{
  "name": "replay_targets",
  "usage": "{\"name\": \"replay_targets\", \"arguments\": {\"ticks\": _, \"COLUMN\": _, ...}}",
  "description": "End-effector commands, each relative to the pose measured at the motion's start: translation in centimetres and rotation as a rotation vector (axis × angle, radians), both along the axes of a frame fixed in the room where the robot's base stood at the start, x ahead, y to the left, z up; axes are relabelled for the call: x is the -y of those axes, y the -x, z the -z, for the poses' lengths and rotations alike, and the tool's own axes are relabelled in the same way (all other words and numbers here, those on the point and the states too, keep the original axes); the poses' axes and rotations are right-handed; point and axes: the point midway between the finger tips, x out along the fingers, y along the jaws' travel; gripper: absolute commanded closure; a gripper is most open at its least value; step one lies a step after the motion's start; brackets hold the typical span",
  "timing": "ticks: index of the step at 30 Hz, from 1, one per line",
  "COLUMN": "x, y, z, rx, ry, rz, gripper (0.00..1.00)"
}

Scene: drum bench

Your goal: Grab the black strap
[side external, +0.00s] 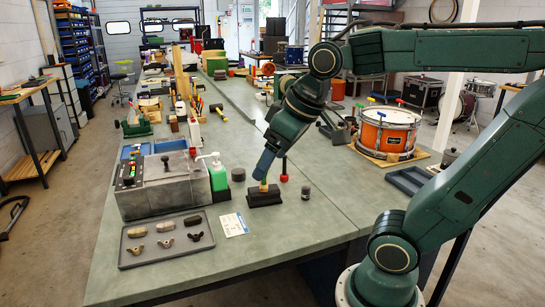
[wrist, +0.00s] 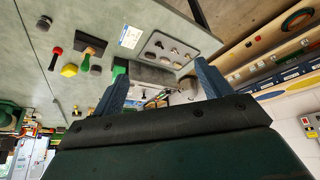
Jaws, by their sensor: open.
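I cannot pick out a black strap with certainty. A dark rounded bar (side external: 194,222) lies at the right end of the back row in a grey tray (side external: 128,260), beside a beige bar and a grey bar. A small black wing-shaped piece (side external: 192,237) lies in front of it. The tray also shows there (wrist: 207,42).
A white card (side external: 233,224) lies between tray and block. A red-topped post (side external: 284,170) and dark cylinders are near my gripper. The bench front is clear.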

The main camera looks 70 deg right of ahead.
Motion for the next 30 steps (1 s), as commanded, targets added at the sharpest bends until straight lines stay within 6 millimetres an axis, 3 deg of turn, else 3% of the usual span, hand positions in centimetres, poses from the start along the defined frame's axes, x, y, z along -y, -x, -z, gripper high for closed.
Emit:
{"name": "replay_targets", "arguments": {"ticks": 14, "x": 6.6, "y": -11.0, "z": -1.1, "rx": -0.036, "ry": 0.01, "rz": 0.042, "gripper": 0.23}}
{"name": "replay_targets", "arguments": {"ticks": 23, "x": 12.7, "y": -17.1, "z": 0.5, "rx": -0.053, "ry": 0.008, "rz": 0.065, "gripper": 0.23}}
{"name": "replay_targets", "arguments": {"ticks": 30, "x": 18.6, "y": -21.0, "z": 3.1, "rx": -0.064, "ry": 0.004, "rz": 0.083, "gripper": 0.23}}
